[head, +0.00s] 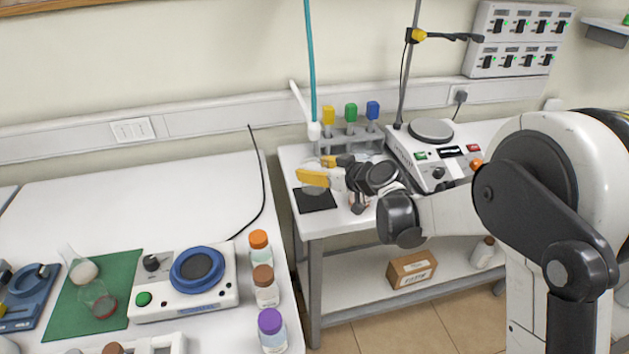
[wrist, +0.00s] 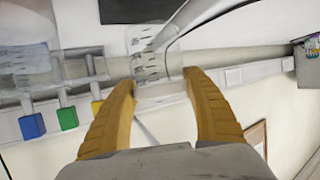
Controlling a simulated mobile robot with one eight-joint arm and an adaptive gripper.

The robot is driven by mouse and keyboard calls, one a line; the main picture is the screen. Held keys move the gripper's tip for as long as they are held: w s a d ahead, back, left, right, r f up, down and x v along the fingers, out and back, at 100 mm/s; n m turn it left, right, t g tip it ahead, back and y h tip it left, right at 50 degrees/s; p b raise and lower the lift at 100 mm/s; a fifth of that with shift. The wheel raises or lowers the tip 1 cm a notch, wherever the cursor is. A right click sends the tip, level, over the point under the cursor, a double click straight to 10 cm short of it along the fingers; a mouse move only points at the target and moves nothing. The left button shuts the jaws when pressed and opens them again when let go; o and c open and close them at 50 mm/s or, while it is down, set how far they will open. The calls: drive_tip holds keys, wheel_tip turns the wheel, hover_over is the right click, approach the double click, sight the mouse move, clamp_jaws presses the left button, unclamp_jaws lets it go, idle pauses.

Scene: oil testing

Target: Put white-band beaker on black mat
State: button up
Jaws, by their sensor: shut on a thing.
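The white-band beaker (wrist: 160,68) is clear glass with marks and sits between the two yellow fingers of my gripper (wrist: 161,82) in the wrist view. The fingers are shut on it around its white band. In the head view my gripper (head: 322,170) is over the right-hand table, and the beaker (head: 313,188) shows faintly below the yellow fingers, partly hidden. The black mat (head: 316,202) lies on that table just below the beaker. The mat (wrist: 140,11) also shows at the top of the wrist view. I cannot tell whether the beaker touches it.
A rack (head: 350,143) with yellow, green and blue tops stands behind my gripper. A hotplate stirrer (head: 437,155) is to its right. On the left table are a green mat (head: 65,305) with flasks, a blue-topped stirrer (head: 197,270) and several capped bottles (head: 265,287).

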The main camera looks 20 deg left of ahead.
drive_tip(key=shift+f+b, duration=0.55)
drive_tip(key=shift+f, duration=1.05)
drive_tip(key=shift+f, duration=0.1)
drive_tip(key=o, duration=0.9)
drive_tip(key=shift+d+r, duration=0.15)
drive_tip(key=shift+r, duration=0.15)
drive_tip(key=p+v, duration=0.3)
drive_tip(key=v, duration=0.8)
drive_tip(key=shift+s+d+r, duration=0.1)
drive_tip(key=shift+s+d, duration=0.1)
drive_tip(key=shift+d, duration=0.1)
